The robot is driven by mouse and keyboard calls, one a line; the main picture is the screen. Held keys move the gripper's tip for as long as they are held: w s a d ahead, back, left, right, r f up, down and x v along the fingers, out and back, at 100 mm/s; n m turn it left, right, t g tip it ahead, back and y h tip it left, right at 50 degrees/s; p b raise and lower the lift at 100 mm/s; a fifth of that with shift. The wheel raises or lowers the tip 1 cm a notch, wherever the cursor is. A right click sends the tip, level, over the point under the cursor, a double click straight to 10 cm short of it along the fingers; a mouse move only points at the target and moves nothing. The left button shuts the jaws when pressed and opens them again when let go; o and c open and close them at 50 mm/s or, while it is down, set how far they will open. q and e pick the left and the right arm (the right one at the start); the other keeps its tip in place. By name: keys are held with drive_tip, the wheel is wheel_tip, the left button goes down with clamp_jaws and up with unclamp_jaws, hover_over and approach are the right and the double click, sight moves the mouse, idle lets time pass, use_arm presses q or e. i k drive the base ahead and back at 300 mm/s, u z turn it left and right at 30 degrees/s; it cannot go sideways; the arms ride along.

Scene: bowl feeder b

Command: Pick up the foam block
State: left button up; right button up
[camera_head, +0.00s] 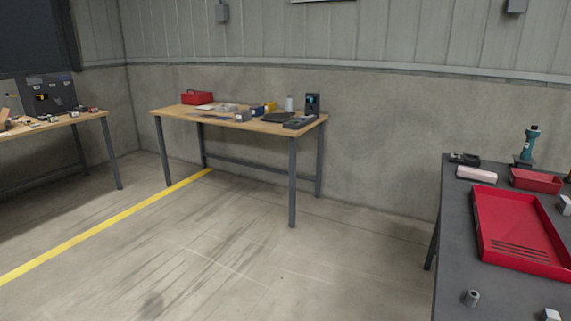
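A pale pinkish-white block (476,173) lies near the back left of the dark table at the right; it may be the foam block, but I cannot tell its material. It lies to the left of a small red bin and behind a large red tray. Neither of my grippers is in view.
The dark table (450,265) holds the large red tray (491,255), the small red bin (536,180), a green-and-black tool (531,142) and a grey cylinder (472,298). A wooden workbench (180,111) with several items stands at the back wall. The floor (230,260) between is clear.

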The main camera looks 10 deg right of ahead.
sight(487, 177)
drive_tip(key=z, duration=0.4)
drive_tip(key=i, duration=2.9)
drive_tip(key=z, duration=1.15)
